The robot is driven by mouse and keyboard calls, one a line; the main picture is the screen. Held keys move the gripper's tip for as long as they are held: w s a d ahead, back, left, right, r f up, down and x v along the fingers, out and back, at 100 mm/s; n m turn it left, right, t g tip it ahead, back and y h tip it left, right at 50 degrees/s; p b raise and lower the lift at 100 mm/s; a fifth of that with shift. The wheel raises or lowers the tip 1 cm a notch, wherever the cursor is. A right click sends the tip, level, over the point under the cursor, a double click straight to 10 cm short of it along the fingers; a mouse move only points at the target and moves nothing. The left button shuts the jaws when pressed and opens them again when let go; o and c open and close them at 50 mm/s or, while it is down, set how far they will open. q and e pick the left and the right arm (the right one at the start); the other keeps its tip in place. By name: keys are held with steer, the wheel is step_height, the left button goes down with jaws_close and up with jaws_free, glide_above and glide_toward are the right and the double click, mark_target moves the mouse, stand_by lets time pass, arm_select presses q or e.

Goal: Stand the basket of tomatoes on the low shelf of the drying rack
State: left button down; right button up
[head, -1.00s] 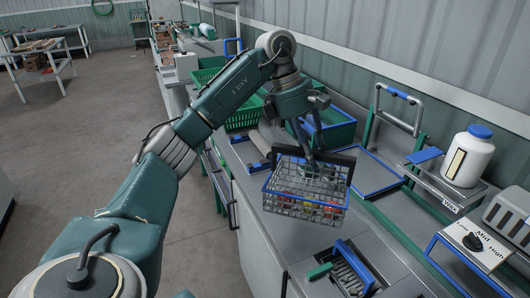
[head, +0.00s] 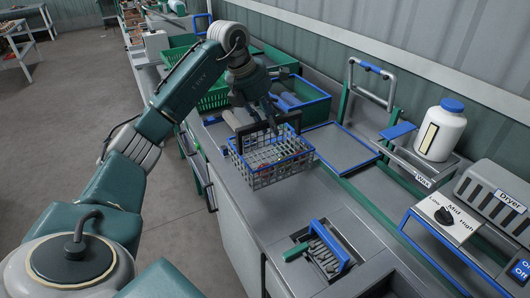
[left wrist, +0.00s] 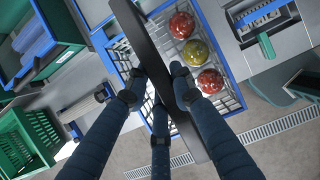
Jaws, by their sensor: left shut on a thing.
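The basket (head: 262,178) is a grey wire basket with a blue rim and a black handle. My left gripper (head: 274,130) is shut on the handle from above and holds it over the grey counter. I cannot tell if its base touches the counter. In the left wrist view the fingers (left wrist: 165,85) close on the black handle, with the basket's blue rim (left wrist: 122,62) below. Two red tomatoes and a yellow-green one (left wrist: 196,53) lie inside. My right gripper is out of view. I cannot pick out the drying rack for certain.
A wax bottle (head: 440,135) and a dryer box (head: 497,200) stand at right. Green crates (head: 205,95) stand behind the basket. A blue-edged panel (head: 368,160) lies right of it. Open floor is at left.

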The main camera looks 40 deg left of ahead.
arm_select(q)
steer(key=p, duration=0.2)
glide_above(271, 160)
steer(key=f, duration=0.8)
steer(key=shift+s+a+f, duration=0.15)
steer(key=shift+s+f, duration=0.1)
steer(key=shift+s, duration=0.05)
step_height(271, 160, down, 3)
steer(key=shift+f, duration=0.45)
steer(key=c, duration=1.5)
jaws_free()
